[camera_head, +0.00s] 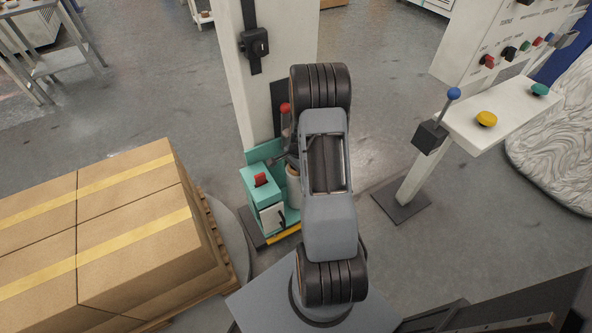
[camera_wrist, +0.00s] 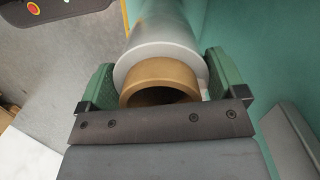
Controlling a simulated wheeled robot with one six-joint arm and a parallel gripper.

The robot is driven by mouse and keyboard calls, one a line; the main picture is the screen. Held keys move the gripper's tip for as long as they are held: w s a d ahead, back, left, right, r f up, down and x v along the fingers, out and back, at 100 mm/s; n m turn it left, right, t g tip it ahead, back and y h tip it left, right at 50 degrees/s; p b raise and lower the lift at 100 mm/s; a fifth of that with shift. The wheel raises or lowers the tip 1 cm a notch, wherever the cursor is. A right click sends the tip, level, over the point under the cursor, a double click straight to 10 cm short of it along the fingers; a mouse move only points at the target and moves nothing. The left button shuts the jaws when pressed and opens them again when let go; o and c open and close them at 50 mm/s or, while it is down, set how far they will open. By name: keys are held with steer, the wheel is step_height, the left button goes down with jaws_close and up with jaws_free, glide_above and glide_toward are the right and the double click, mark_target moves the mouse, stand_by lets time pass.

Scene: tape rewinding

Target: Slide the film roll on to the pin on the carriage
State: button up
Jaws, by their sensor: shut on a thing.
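The film roll (camera_wrist: 158,40) fills the middle of the wrist view, a grey-white wrapped cylinder with a brown hollow core (camera_wrist: 160,78) sticking out of its near end. My gripper (camera_wrist: 159,72) is shut on it, with one green finger pad on each side of the roll. The teal carriage (camera_head: 262,188), with a red part on top and a white front panel, stands at the foot of the white column in the head view. My arm covers part of it. The pin cannot be made out in either view, and the roll's far end is out of sight.
A white column (camera_head: 240,75) rises behind the carriage. Stacked cardboard boxes (camera_head: 110,225) on a wooden pallet stand at the left. A control stand (camera_head: 500,110) with coloured buttons and a blue-knobbed lever is at the right. Wrapped film (camera_head: 558,135) lies beyond it. Bare floor lies between.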

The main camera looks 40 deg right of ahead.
steer(key=shift+f, duration=0.3)
steer(key=o, duration=1.7)
steer(key=shift+c, duration=0.2)
steer(key=shift+r, duration=0.15)
